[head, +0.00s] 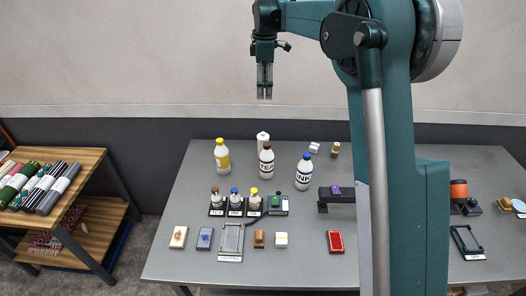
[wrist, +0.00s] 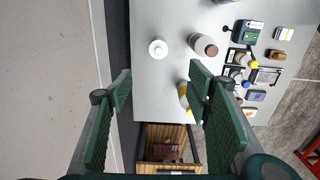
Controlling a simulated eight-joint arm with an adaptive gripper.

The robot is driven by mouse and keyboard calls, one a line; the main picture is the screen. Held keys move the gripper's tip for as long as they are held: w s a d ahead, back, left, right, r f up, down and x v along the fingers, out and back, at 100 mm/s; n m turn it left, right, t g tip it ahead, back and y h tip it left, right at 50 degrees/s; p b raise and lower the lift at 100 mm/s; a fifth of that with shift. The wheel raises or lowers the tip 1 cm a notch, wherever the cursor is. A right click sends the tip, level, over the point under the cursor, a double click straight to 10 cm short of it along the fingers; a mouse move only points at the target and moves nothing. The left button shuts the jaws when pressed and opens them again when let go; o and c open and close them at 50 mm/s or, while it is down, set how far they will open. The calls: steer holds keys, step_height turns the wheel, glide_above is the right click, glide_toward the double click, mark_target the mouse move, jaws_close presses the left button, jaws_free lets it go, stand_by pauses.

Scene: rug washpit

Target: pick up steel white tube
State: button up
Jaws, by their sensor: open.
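A white, tube-like container (head: 262,140) stands upright near the back edge of the grey table (head: 178,232), behind the bottle labelled TEA (head: 266,163). In the wrist view the white container (wrist: 158,48) shows from above as a round white top, on the table beyond the fingertips. I cannot tell from its look whether it is steel. My gripper (head: 264,92) hangs high above the back of the table, pointing down, well apart from the container. Its two green padded fingers (wrist: 160,90) are apart with nothing between them.
A yellow-labelled bottle (head: 222,155) and an INK bottle (head: 304,171) stand near the container. Small bottles, blocks and a red pad (head: 335,242) lie nearer the front. A wooden shelf (head: 92,160) with rolled textiles stands left. The wall is close behind the table.

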mark_target(263, 135)
steer(key=f, duration=2.5)
steer(key=shift+w+a+f, duration=0.15)
steer(key=shift+w+a, duration=0.15)
steer(key=shift+w, duration=0.05)
steer(key=shift+f, duration=1.25)
steer(key=shift+f, duration=2.6)
steer(key=c, duration=1.2)
